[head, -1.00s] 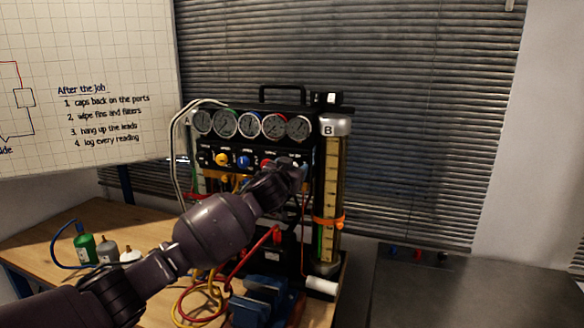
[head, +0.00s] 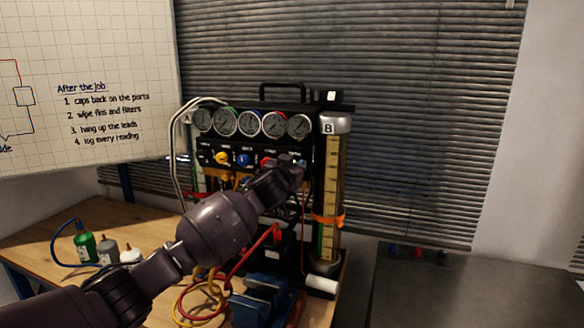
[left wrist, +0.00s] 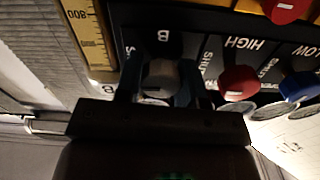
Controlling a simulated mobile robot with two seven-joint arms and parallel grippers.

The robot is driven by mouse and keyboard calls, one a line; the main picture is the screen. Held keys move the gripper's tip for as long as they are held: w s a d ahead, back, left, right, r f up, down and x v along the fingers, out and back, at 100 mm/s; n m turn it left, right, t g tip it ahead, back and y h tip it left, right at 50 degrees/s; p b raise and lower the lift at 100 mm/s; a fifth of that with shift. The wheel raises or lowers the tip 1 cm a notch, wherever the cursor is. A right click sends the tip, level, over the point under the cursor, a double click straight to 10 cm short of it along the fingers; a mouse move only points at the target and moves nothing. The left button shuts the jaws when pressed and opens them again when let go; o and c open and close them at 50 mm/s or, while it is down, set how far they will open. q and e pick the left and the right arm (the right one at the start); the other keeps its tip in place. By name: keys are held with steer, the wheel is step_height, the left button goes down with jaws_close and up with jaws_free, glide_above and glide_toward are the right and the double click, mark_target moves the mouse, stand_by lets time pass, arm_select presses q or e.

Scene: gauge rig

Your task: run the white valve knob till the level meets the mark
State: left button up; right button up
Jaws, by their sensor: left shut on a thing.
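The white valve knob (left wrist: 160,76) sits under the letter B in the left wrist view and looks pale grey there. My left gripper (left wrist: 159,88) has a finger on each side of it and is shut on it. In the head view my left gripper (head: 297,166) is at the right end of the rig's knob row, and it hides the knob. Sight column B (head: 333,180) stands upright to the right, with a yellow scale and an orange band (head: 328,220) around its lower part. Green shows low in the column; the exact level is too small to tell. My right gripper is not in view.
Red (left wrist: 238,82) and blue (left wrist: 298,86) knobs sit close beside the gripper. Round gauges (head: 249,122) line the rig above. Hoses and a blue vise (head: 262,300) lie below. Small bottles (head: 107,252) stand on the bench at left.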

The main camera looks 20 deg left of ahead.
arm_select(q)
steer(key=n, duration=0.4)
steer(key=shift+n, duration=0.3)
steer(key=o, duration=0.9)
steer(key=shift+s+a+b, duration=0.15)
steer(key=shift+s+b, duration=0.15)
steer(key=shift+s, duration=2.45)
steer(key=shift+s+a+b, duration=0.1)
steer(key=shift+s+b, duration=0.2)
steer(key=shift+s, duration=2.4)
